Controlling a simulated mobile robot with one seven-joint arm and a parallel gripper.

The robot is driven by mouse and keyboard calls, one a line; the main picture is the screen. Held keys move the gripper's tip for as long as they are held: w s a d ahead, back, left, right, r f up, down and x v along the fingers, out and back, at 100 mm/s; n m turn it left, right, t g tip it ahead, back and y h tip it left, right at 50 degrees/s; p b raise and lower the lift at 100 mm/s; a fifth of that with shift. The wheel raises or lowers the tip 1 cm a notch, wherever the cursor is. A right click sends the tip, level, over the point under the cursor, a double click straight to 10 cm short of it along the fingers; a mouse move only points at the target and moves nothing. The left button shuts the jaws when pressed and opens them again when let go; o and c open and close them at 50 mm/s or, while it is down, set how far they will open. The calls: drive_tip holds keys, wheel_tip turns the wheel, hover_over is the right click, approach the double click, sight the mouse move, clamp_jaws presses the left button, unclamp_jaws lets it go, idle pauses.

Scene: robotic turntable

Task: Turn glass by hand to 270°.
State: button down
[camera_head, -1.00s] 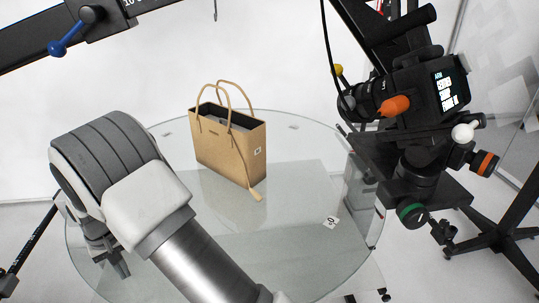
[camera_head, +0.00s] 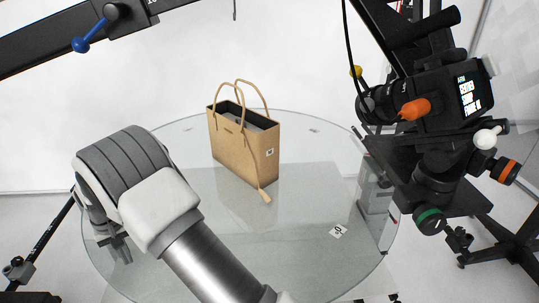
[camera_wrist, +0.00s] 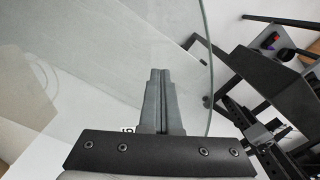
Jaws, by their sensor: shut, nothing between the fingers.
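The glass is a round clear turntable plate (camera_head: 318,262), filling the middle of the head view. A small white label with a dark mark (camera_head: 338,231) lies on its front right part. A tan handbag (camera_head: 240,150) stands upright on the glass behind the centre. My gripper (camera_head: 122,252) is at the left part of the glass, partly hidden by my arm. In the wrist view my gripper (camera_wrist: 160,72) is shut and empty, its fingers over the glass (camera_wrist: 95,60) inside the curved rim. I cannot tell whether the fingertips touch the glass.
A camera on a black mount (camera_head: 430,110) stands at the right, close to the glass rim. A black boom (camera_head: 50,42) crosses the upper left. Black stand legs (camera_head: 505,240) are at the lower right.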

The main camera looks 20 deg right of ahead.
drive_tip(key=shift+w+a+f, duration=0.3)
drive_tip(key=shift+w+a, duration=0.15)
drive_tip(key=shift+w, duration=0.35)
drive_tip(key=shift+w, duration=0.1)
drive_tip(key=shift+w+a, duration=0.5)
drive_tip(key=shift+w, duration=0.3)
drive_tip(key=shift+w+a+r, duration=0.15)
drive_tip(key=shift+w+a, duration=0.25)
drive_tip(key=shift+w, duration=0.4)
drive_tip(key=shift+w+a+r, duration=0.1)
drive_tip(key=shift+w+a, duration=0.3)
drive_tip(key=shift+w, duration=0.35)
drive_tip(key=shift+r+p, duration=0.25)
drive_tip(key=shift+p, duration=0.05)
drive_tip(key=shift+r+p, duration=1.55)
drive_tip(key=shift+r, duration=1.4)
drive_tip(key=shift+d, duration=0.1)
